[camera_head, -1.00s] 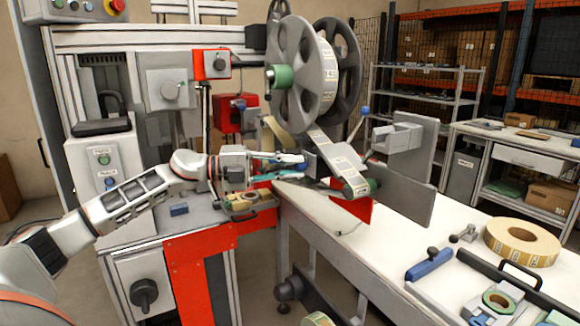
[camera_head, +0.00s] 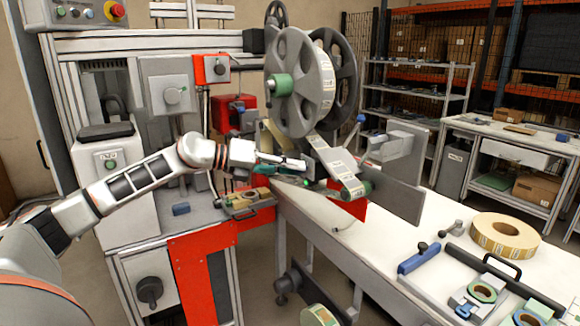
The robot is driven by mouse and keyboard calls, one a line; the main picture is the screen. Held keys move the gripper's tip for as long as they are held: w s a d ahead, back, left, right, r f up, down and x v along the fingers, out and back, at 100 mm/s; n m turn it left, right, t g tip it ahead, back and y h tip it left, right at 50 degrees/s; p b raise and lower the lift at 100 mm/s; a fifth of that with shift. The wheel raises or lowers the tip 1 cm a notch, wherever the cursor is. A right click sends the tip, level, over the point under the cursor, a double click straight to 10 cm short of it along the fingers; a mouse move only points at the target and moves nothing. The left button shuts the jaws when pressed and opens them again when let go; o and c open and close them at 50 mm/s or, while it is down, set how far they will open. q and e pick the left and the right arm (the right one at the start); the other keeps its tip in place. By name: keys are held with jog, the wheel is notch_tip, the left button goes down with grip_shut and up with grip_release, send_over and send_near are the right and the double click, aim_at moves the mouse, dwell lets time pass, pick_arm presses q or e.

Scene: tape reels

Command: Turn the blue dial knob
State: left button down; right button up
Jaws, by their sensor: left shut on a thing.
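My left gripper (camera_head: 290,168) is at the labelling machine, just below and left of the large grey reel (camera_head: 300,85). Its fingers are closed at a small part beside the tape path. The blue dial knob cannot be made out clearly; it seems hidden at the fingertips, where the jaws are shut. A blue ball-shaped knob (camera_head: 361,118) stands apart to the right of the reel, and another small blue knob (camera_head: 239,106) shows by the red box. My right gripper is not in view.
Label tape (camera_head: 340,168) runs down from the reel to a green-ended roller close to the gripper. A small tray (camera_head: 248,206) lies below my wrist. A tape roll (camera_head: 504,238) and a blue-handled fixture (camera_head: 426,252) are on the white table (camera_head: 385,235), whose middle is clear.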

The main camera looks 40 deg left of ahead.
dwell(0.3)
pick_arm(q)
jog(key=c, duration=1.9)
grip_release()
jog(key=v, duration=1.1)
jog(key=shift+s+a, duration=0.2)
jog(key=shift+s, duration=0.2)
